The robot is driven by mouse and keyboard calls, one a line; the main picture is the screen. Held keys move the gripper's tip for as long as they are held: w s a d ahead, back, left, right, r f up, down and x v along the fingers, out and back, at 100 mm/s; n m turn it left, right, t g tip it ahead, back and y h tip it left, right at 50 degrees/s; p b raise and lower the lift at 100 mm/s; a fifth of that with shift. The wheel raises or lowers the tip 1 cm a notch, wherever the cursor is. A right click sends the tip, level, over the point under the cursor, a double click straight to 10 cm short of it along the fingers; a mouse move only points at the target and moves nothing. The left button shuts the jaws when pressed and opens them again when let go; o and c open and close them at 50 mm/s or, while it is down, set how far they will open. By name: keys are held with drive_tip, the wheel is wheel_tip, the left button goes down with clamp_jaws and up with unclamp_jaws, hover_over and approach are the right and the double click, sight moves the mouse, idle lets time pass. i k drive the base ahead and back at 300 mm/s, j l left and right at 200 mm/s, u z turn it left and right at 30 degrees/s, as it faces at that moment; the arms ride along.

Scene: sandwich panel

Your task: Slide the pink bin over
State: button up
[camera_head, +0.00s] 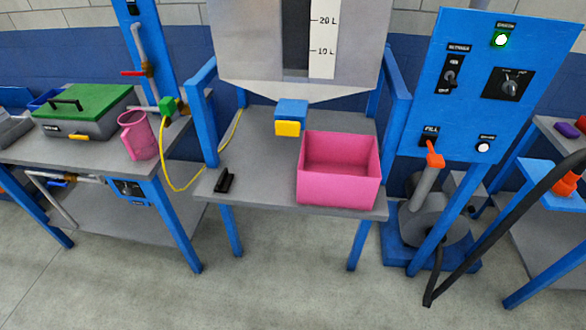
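The pink bin (339,187) is an open, empty-looking box. It stands upright on the grey shelf (262,194) of the middle blue-framed stand, at the shelf's right front. The blue spout with a yellow front (288,128) hangs under the grey hopper (258,45), just left of and behind the bin's back left corner. The bin is not centred under the spout. My gripper is not in view, and nothing is seen touching the bin.
A small black part (225,182) lies at the shelf's left front. Blue posts flank the shelf. A pink jug (138,135) stands on the left table. The shelf left of the bin is mostly clear.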

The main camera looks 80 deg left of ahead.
sight(335, 170)
drive_tip(key=u, duration=2.4)
drive_tip(key=i+l+z, duration=0.4)
drive_tip(key=i+l, duration=0.35)
drive_tip(key=i, duration=0.55)
